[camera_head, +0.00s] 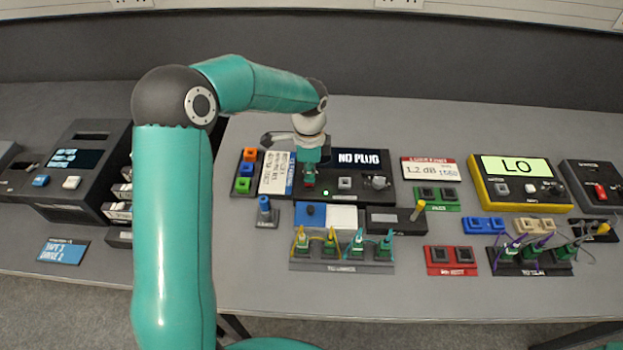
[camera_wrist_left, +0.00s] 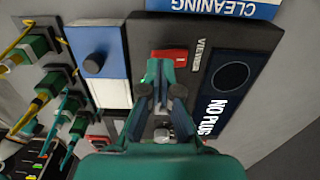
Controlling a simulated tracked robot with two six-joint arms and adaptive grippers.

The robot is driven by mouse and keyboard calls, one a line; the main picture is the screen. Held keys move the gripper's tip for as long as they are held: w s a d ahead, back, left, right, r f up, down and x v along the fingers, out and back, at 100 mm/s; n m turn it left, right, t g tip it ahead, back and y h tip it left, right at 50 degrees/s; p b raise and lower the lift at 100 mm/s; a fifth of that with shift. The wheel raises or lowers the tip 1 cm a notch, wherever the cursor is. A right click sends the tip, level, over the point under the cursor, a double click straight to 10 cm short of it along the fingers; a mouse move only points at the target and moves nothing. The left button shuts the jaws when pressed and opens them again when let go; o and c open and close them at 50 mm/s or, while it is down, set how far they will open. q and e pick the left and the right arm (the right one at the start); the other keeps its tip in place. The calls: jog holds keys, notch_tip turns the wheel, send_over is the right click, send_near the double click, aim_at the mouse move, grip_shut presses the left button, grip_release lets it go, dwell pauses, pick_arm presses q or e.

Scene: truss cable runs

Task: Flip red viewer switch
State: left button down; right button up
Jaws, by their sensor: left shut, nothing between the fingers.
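The red viewer switch (camera_wrist_left: 168,56) sits on the dark viewer panel (camera_wrist_left: 142,35), beside the word VIEWER in the left wrist view. My left gripper (camera_wrist_left: 162,72) is shut and empty. Its fingertips are at the near edge of the red switch in that view; I cannot tell whether they touch it. In the head view the left gripper (camera_head: 309,182) points down over the viewer panel (camera_head: 345,195), whose screen (camera_head: 359,159) reads NO PLUG. The gripper hides most of the switch there. My right gripper is not in view.
A metal connector (camera_wrist_left: 163,133) sticks up from the panel. A blue and white cleaning box (camera_head: 327,216) and a rack of green plugs with cables (camera_head: 342,266) lie in front. A yellow meter reading LO (camera_head: 518,183) stands to the right. Bare grey table lies behind.

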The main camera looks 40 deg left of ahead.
pick_arm(q)
jog(key=shift+f+b, duration=0.55)
jog(key=shift+f, duration=0.25)
dwell(0.9)
jog(key=shift+r+p, duration=2.7)
jog(key=shift+r, duration=0.85)
jog(key=shift+f, duration=0.1)
